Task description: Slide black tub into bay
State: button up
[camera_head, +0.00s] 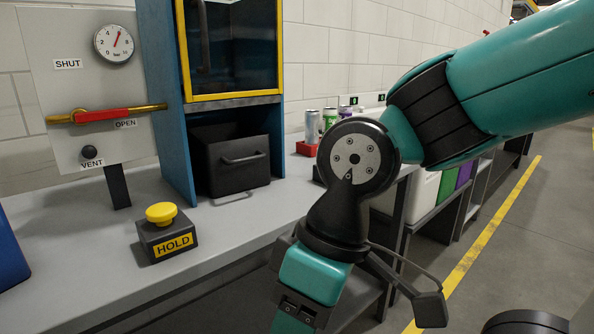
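The black tub (232,166) has a bar handle on its front. It sits low in the open bay (184,150) of the blue cabinet, below the yellow-framed window. Its front stands at or a little out of the opening; how deep it reaches inside is hidden. My gripper is not clearly seen: my teal arm comes in from the upper right, bends at a black joint and runs down past the bottom edge, in front of the bench and right of the tub. Nothing of mine touches the tub.
A yellow HOLD button (166,230) stands on the grey bench (240,225) left of the tub. A panel (85,95) with a gauge and a red-handled lever (105,115) is at left. Cans (312,127) and a red tray (306,148) are behind my arm. The bench before the tub is clear.

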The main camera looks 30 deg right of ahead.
aim_at(231, 158)
jog(key=k, duration=0.6)
jog(key=i, duration=1.05)
jog(key=z, duration=0.8)
